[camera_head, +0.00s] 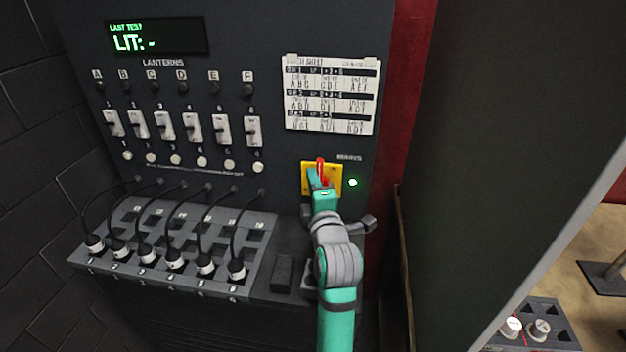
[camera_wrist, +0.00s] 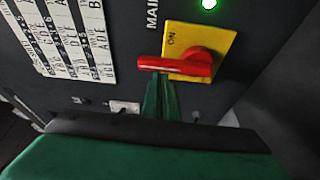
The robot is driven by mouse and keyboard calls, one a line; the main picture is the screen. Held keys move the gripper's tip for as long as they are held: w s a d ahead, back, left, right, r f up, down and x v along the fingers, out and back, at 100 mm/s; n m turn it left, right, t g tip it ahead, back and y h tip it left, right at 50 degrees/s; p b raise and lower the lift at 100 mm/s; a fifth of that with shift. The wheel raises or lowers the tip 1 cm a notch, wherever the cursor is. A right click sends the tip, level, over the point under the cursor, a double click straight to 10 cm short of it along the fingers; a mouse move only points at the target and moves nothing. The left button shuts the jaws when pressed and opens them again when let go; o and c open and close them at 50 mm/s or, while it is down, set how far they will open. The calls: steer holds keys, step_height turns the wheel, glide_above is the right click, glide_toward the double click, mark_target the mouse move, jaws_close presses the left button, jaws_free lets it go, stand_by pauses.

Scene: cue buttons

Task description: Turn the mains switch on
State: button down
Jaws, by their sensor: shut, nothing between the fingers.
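The mains switch is a red rotary handle (camera_wrist: 180,66) on a yellow plate (camera_wrist: 222,44) marked ON. In the head view the red handle (camera_head: 320,170) points up on its yellow plate (camera_head: 336,180), at the right of the dark panel. A green lamp (camera_head: 352,182) beside it is lit, and it also shows in the wrist view (camera_wrist: 209,4). My gripper (camera_head: 318,178) is shut and empty at the switch. The fingers hide part of the plate.
Left of the switch are a row of white toggle switches (camera_head: 193,128) and a sloped patch block (camera_head: 250,262) with several cabled plugs. A printed card (camera_head: 331,95) is above, and a display (camera_head: 157,37) reads "LIT: -". A dark partition (camera_head: 490,120) stands close on the right.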

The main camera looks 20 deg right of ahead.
steer(key=s+a, duration=0.6)
steer(key=s, duration=0.1)
steer(key=shift+s, duration=0.3)
steer(key=shift+w, duration=0.1)
